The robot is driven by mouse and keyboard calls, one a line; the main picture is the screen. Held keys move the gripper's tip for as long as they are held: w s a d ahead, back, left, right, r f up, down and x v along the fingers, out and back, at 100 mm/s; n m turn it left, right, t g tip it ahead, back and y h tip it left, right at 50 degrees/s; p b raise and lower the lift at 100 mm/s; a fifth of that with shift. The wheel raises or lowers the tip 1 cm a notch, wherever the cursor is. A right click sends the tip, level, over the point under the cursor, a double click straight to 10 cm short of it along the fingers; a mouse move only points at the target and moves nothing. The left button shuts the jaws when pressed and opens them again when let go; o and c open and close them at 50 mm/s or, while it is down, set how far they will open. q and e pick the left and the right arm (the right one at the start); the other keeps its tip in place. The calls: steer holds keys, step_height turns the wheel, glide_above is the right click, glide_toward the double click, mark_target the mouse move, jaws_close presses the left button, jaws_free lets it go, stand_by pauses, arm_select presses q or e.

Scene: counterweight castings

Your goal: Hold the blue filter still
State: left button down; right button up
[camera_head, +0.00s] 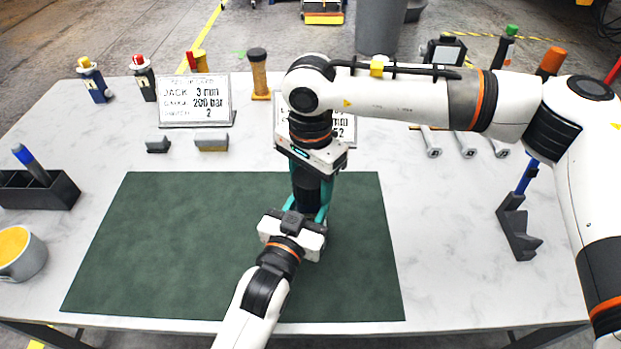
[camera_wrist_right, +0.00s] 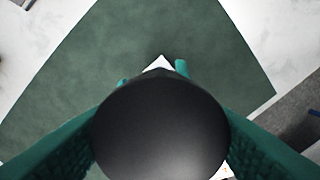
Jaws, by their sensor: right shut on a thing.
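My right gripper (camera_head: 311,208) points down over the green mat and is shut on a dark, round-topped thing (camera_head: 307,190). In the right wrist view its smooth black dome (camera_wrist_right: 160,130) fills the space between my teal fingers. No blue shows on it, so I cannot tell whether it is the blue filter. My left gripper (camera_head: 292,218) comes in from the front, close against the lower part of the held thing. Small teal tips show beyond the dome in the wrist view. The left jaws are mostly hidden, and whether they grip is unclear. The thing's base is hidden.
The green mat (camera_head: 150,240) is otherwise clear. A grey mug (camera_head: 20,262) and a black holder (camera_head: 40,190) stand at left. A sign (camera_head: 195,100), small blocks and several bottles stand at the back. A dark bracket (camera_head: 515,230) stands at right, near my right arm.

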steer(key=m, duration=0.6)
steer(key=shift+m, duration=0.4)
steer(key=m, duration=1.2)
steer(key=shift+m, duration=0.3)
steer(key=m, duration=0.4)
steer(key=shift+m, duration=0.3)
steer(key=o, duration=1.1)
steer(key=shift+o, duration=0.2)
step_height(320, 180, up, 12)
